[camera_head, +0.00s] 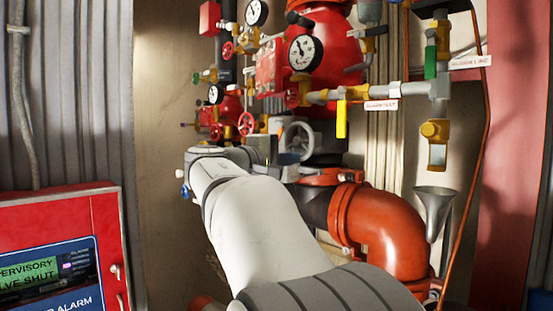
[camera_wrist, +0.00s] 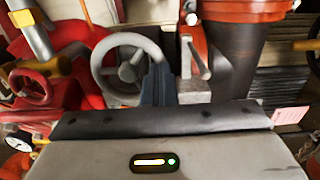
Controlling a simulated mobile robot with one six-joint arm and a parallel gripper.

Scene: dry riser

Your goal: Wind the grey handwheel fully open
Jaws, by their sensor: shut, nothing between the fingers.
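The grey handwheel (camera_wrist: 129,71) stands upright in the wrist view, with a round rim, spokes and a central hub. It also shows in the head view (camera_head: 297,140), small, just beyond the end of my arm. My gripper (camera_wrist: 158,76) has blue-grey fingers that are shut with nothing between them. The fingertips overlap the right side of the handwheel's rim in the wrist view. I cannot tell whether they touch it. In the head view the fingers (camera_head: 286,158) show just below the wheel, and my arm hides part of the pipework there.
A red handwheel (camera_wrist: 36,88) is left of the grey one. An orange elbow pipe (camera_head: 385,230) is right of my arm. The red alarm panel (camera_head: 60,210) reads "VALVE SHUT".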

